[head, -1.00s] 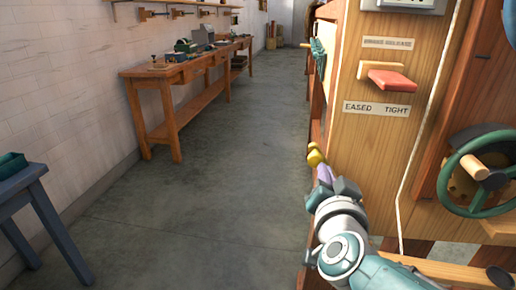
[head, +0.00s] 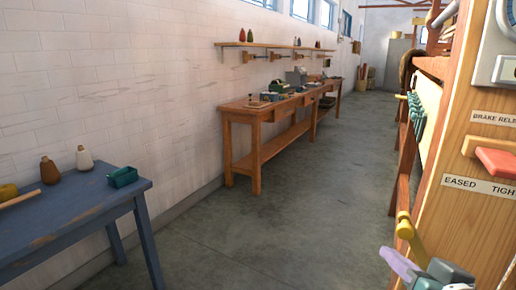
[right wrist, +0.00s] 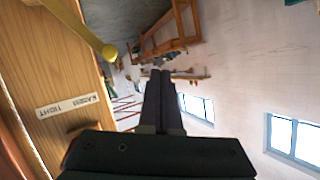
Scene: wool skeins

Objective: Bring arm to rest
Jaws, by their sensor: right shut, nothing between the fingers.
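My right gripper (head: 396,262) is at the lower right of the head view, with its purple fingers beside the wooden machine post. In the right wrist view its dark fingers (right wrist: 163,75) are closed together, with nothing between them. A yellow lever with a rounded end (head: 405,228) stands just right of the fingertips in the head view. The lever also shows in the right wrist view (right wrist: 80,30), left of the fingers with a visible gap. My left gripper is out of view.
The wooden post (head: 455,215) carries a red handle (head: 498,160) and an "EASED TIGHT" label (head: 480,186). A blue table (head: 75,225) with bottles and a green tray (head: 122,177) is at left. A wooden bench (head: 240,140) stands along the wall. The floor between is clear.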

